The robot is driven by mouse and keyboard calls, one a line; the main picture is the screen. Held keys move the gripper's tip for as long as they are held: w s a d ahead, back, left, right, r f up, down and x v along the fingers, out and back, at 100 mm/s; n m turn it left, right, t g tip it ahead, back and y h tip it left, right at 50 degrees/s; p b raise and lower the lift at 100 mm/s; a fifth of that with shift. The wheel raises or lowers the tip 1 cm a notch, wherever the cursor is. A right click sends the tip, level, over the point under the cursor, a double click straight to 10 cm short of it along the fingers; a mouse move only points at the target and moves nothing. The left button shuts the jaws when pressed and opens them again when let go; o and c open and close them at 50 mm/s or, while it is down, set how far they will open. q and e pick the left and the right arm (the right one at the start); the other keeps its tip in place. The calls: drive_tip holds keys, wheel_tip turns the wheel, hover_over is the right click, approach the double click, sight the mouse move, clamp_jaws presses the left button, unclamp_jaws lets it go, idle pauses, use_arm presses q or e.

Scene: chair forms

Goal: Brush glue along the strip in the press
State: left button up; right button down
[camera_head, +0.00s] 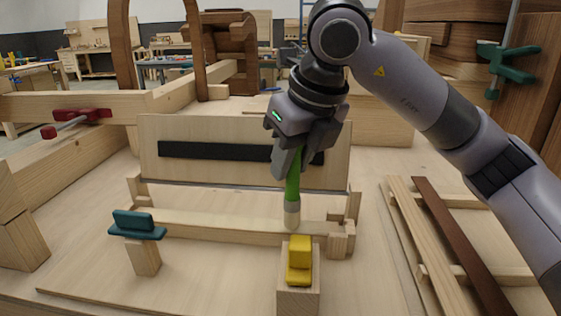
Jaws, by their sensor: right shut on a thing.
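My right gripper (291,160) is shut on the green handle of a glue brush (292,185). The brush hangs upright, bristles down, over the right part of a pale wooden strip (215,228) lying low across the press. Whether the bristles touch the strip, I cannot tell. The press has an upright back board (230,138) with a black band (205,151) across it, partly hidden behind my gripper. Small wooden blocks stand at both ends of the strip. My left gripper does not show.
A teal-topped wooden post (140,228) stands front left, and a yellow piece on a wooden block (299,290) stands front centre. Slats, one pale and one dark brown (455,240), lie at the right. Red (75,118) and green clamps show farther back.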

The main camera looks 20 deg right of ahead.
drive_tip(key=shift+s+d+b, duration=0.85)
drive_tip(key=shift+s+d, duration=0.85)
drive_tip(key=shift+d, duration=1)
drive_tip(key=shift+w+a+p, duration=2.6)
drive_tip(key=shift+w+a, duration=1.75)
drive_tip(key=shift+a, duration=2.75)
drive_tip(key=s+d+b, duration=0.4)
drive_tip(key=d, duration=0.3)
drive_tip(key=shift+s+d, duration=0.2)
drive_tip(key=shift+d, duration=0.05)
